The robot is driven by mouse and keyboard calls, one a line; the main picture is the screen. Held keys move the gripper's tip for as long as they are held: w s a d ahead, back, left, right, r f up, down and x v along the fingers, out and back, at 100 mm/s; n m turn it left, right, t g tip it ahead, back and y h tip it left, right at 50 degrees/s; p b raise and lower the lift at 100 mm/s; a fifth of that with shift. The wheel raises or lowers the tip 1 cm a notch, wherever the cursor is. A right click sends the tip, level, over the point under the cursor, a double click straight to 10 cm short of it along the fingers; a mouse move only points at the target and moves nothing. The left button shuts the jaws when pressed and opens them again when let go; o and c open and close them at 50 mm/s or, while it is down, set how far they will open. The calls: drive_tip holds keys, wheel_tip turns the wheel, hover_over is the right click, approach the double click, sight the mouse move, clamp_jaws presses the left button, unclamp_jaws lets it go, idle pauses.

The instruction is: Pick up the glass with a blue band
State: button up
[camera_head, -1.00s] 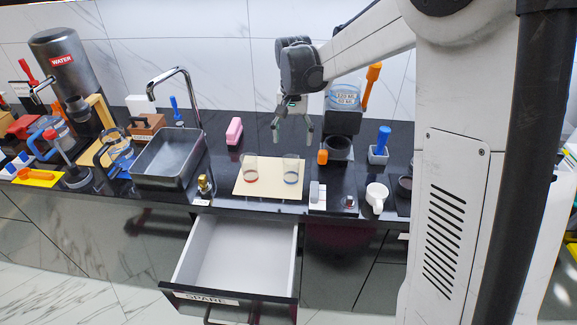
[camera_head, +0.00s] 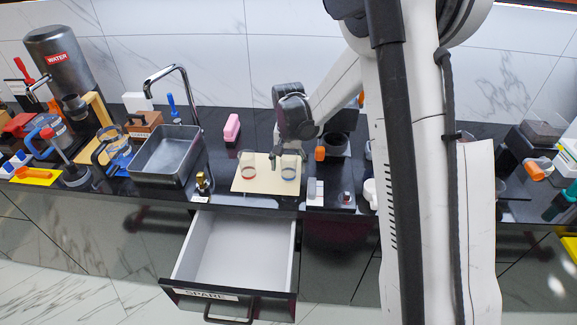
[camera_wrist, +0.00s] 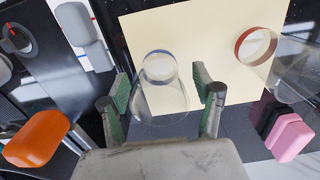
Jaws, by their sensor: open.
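The clear glass with a blue band (camera_head: 289,172) stands upright on the right part of a cream mat (camera_head: 265,187). A clear glass with a red band (camera_head: 247,169) stands on the same mat to its left. In the wrist view the blue-banded glass (camera_wrist: 160,86) lies between the two green-padded fingers of my open gripper (camera_wrist: 162,95), with a gap on both sides. The red-banded glass (camera_wrist: 262,52) shows at upper right there. In the head view my gripper (camera_head: 285,155) is low over the blue-banded glass and partly hides it.
An open white drawer (camera_head: 238,250) juts out below the counter. A metal sink (camera_head: 165,158) with a tall faucet stands left of the mat. A pink block (camera_head: 231,128) lies behind the mat, and a grey-white device (camera_head: 316,190) sits right beside it.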

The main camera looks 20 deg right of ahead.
sight(288, 156)
drive_tip(key=shift+f, duration=0.35)
drive_tip(key=shift+c, duration=0.3)
drive_tip(key=c, duration=1.4)
drive_tip(key=shift+o, duration=0.2)
drive_tip(key=shift+r, duration=0.2)
wheel_tip(288, 156, up, 4)
drive_tip(key=shift+r+b, duration=0.1)
drive_tip(key=shift+b, duration=0.2)
drive_tip(key=s+a+r, duration=0.6)
drive_tip(key=a, duration=0.3)
drive_tip(key=shift+s+a+r+b, duration=0.25)
drive_tip(key=shift+a+b, duration=0.1)
drive_tip(key=shift+b, duration=0.1)
